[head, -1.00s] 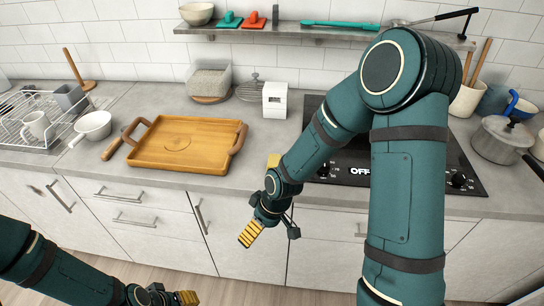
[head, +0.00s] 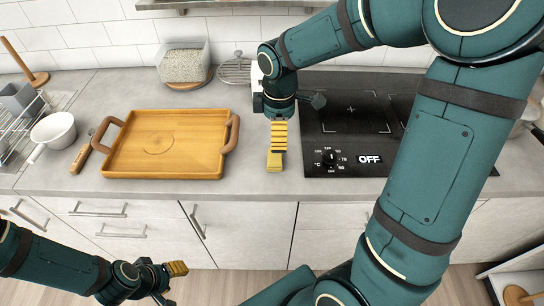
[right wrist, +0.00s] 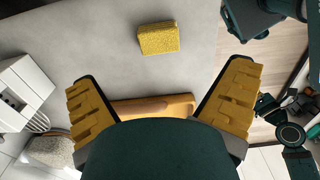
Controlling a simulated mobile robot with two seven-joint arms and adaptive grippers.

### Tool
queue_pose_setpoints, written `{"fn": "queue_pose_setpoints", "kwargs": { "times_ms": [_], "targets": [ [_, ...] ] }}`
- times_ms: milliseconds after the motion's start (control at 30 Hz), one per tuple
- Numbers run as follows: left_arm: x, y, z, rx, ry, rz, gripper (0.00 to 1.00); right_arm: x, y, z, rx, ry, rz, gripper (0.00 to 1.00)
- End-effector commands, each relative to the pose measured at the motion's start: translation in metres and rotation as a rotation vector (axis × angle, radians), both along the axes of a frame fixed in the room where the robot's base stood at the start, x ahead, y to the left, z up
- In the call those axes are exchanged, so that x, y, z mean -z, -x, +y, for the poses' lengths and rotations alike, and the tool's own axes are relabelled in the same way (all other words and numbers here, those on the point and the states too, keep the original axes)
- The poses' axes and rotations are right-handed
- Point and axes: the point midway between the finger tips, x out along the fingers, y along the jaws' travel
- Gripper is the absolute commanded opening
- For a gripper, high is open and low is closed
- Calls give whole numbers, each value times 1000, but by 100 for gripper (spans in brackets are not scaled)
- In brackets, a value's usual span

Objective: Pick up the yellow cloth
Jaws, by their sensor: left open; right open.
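The yellow cloth (head: 274,161) lies on the grey counter between the wooden tray and the stove, near the front edge. It looks like a small folded block, and in the right wrist view (right wrist: 159,38) it lies beyond the fingertips. My right gripper (head: 279,136) is above the counter just behind the cloth and partly overlaps it in the head view. In the right wrist view its yellow-padded fingers (right wrist: 163,78) are spread, with nothing between them at the tips. My left gripper (head: 170,281) is open and empty, low in front of the cabinets.
The wooden tray (head: 112,165) with handles is left of the cloth. The black stove (head: 340,122) is right of it. A white box (right wrist: 22,92) shows at the left of the right wrist view. Bare counter surrounds the cloth.

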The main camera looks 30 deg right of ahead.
Motion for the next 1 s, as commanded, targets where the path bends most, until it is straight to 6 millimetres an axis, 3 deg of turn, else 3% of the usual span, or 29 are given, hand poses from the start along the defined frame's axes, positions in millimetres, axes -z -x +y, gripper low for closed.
{"fn": "queue_pose_setpoints", "kwargs": {
  "times_ms": [33,200,567,833,1000],
  "targets": [
    [5,1,0,2,0,2,47,14,1,0,0,0,5,100],
    [11,3,0,5,2,7,47,43,0,0,1,-1,3,100],
    [16,4,-1,8,2,11,47,66,-2,2,1,0,2,100],
    [28,3,-1,8,1,7,47,104,-6,6,3,-2,3,100],
    [29,2,0,7,1,5,47,110,-7,6,3,-2,0,100]
  ]
}}
